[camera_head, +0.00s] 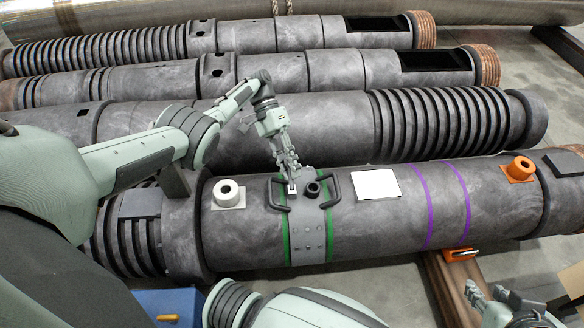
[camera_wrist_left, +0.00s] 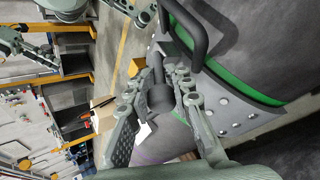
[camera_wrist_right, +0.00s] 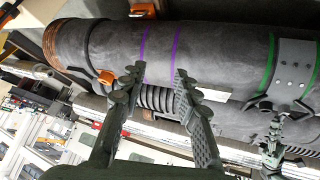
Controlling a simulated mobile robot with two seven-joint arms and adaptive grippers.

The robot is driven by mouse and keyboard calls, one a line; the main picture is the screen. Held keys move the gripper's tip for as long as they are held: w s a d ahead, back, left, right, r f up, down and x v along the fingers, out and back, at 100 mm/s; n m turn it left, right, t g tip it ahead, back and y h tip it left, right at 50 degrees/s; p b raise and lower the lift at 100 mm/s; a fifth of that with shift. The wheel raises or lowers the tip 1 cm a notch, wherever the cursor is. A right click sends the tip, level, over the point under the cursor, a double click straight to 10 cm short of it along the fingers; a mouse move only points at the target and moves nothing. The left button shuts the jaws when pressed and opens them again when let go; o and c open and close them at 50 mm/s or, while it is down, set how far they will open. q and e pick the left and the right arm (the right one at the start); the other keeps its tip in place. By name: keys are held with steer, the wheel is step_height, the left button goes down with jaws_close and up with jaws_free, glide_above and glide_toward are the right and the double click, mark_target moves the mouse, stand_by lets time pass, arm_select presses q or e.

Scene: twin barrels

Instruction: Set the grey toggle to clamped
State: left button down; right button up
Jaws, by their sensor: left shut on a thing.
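The grey clamp plate (camera_head: 308,238) with green edge bands wraps the front barrel, with two dark loop handles on it. A dark round boss (camera_head: 313,188) stands between the handles. My left gripper (camera_head: 291,186) is over the plate, just left of the boss. In the left wrist view, my left gripper (camera_wrist_left: 160,88) is closed around a dark grey stub (camera_wrist_left: 160,100), which seems to be the grey toggle; the fingers hide part of it. A small white square (camera_wrist_left: 143,132) shows by one finger. My right gripper (camera_wrist_right: 157,80) is open and empty, apart from the barrel.
The front barrel (camera_head: 385,220) also carries a pale knob (camera_head: 227,194), a white label (camera_head: 376,184), purple bands (camera_head: 425,218) and an orange knob (camera_head: 520,168). An orange latch (camera_head: 460,254) sits low on its near side. Several barrels lie behind.

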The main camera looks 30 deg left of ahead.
arm_select(q)
steer(key=shift+f+g+h+b, duration=0.2)
steer(key=shift+g+h+b, duration=0.1)
steer(key=shift+b, duration=0.25)
arm_select(e)
steer(key=w+a+r+t+y, duration=0.2)
steer(key=w+a+r+t, duration=0.1)
steer(key=w+a+r, duration=0.1)
steer(key=shift+w+a+r+n+t, duration=0.3)
steer(key=shift+w+a+r, duration=0.1)
steer(key=shift+w+a, duration=0.45)
steer(key=shift+d, duration=0.1)
arm_select(q)
steer(key=c, duration=1.3)
jaws_free()
steer(key=shift+w+r, duration=0.1)
arm_select(e)
steer(key=shift+r, duration=0.1)
